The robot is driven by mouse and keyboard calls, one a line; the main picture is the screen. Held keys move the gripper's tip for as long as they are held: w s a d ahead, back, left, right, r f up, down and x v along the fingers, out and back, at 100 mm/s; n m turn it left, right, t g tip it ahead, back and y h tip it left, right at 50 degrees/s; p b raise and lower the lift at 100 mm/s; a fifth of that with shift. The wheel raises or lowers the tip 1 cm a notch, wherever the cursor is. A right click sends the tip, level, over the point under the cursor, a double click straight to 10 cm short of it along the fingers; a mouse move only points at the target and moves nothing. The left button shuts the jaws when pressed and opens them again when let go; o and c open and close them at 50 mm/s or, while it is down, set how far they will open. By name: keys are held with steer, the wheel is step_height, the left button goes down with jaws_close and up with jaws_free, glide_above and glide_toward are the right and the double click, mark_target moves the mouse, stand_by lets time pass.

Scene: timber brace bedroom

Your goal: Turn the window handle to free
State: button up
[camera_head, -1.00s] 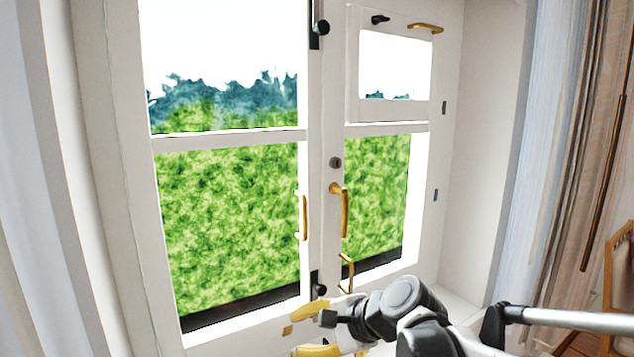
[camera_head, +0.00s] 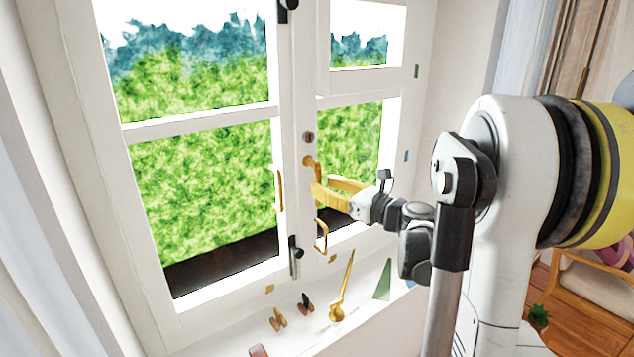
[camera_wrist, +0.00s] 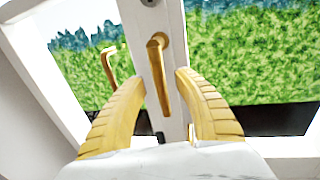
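The brass window handle (camera_head: 308,161) is on the middle stile of the window, at the inner edge of the right sash. In the wrist view the handle (camera_wrist: 157,62) hangs from its round base with its grip pointing down. My gripper (camera_head: 330,189) is at the handle, its yellow fingers partly hiding the grip in the head view. In the wrist view my gripper (camera_wrist: 160,82) is open, one ribbed finger on each side of the grip. Gaps show between the fingers and the handle. The lower end of the grip lies between the fingers.
A brass pull (camera_head: 280,191) is on the left sash, and another brass pull (camera_head: 321,236) is below the handle. A black latch (camera_head: 295,254) is low on the stile. Small brass pieces (camera_head: 278,319) and a green wedge (camera_head: 383,280) are on the sill.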

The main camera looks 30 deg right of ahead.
steer(key=shift+x, duration=1.2)
jaws_close()
